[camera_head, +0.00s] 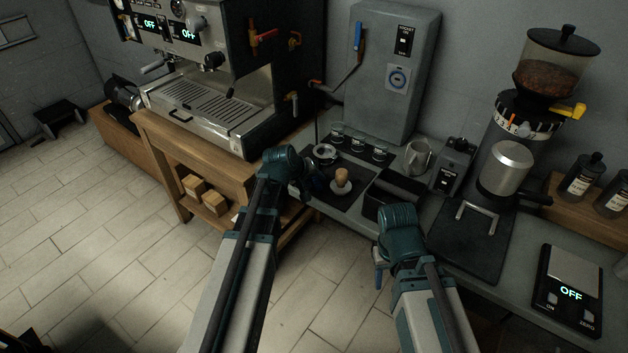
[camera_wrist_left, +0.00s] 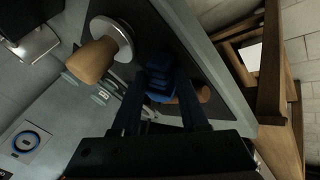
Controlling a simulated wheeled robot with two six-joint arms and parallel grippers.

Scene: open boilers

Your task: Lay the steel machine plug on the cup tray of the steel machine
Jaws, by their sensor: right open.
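The steel machine (camera_head: 185,75) stands at the upper left in the head view, with a slotted metal cup tray (camera_head: 205,95) at its front that looks bare. I cannot make out its plug for certain. A blue piece (camera_head: 358,35) with a dark line below it is on the grey box's left side. My left gripper (camera_head: 307,187) is over the dark mat, far from the tray. In the left wrist view a blue object (camera_wrist_left: 160,78) shows between its fingertips; I cannot tell if it is gripped. My right gripper (camera_head: 378,252) is open in front of the counter.
A wooden-handled tamper (camera_head: 343,178) stands on the mat, close to my left gripper; it also shows in the left wrist view (camera_wrist_left: 97,58). A black bin (camera_head: 393,195), a metal jug (camera_head: 417,158) and a grinder (camera_head: 510,165) are to the right.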

